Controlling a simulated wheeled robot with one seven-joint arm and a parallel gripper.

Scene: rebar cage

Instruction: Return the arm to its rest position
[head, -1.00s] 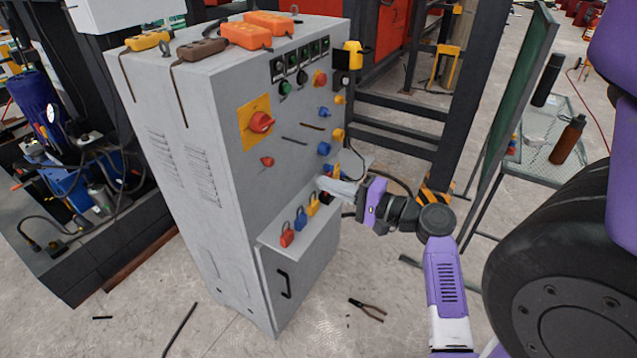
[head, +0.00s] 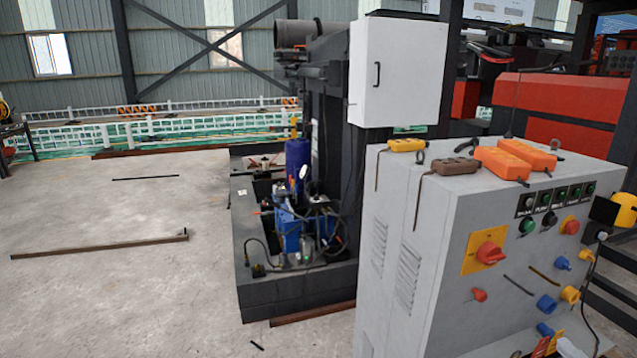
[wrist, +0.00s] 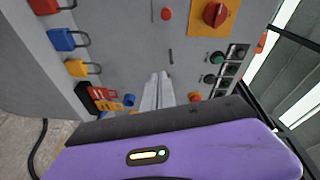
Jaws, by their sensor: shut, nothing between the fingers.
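My gripper (wrist: 158,92) shows in the wrist view with its two pale fingers together and nothing between them. The fingers point toward the grey control cabinet's front face (wrist: 130,40); I cannot tell the exact gap, and no object is held. My purple wrist housing (wrist: 180,150) fills the lower part of that view. In the head view the cabinet (head: 400,250) stands at the right, and most of my arm is out of frame. A pale piece at the bottom right edge may be my fingers.
A red rotary switch (head: 490,252), buttons and knobs stick out from the cabinet face. Padlocks, one of them blue (wrist: 66,40), hang by a ledge in the wrist view. A hydraulic unit (head: 300,225) stands left of the cabinet. Open floor (head: 110,215) lies farther left, with a bar (head: 100,245) on it.

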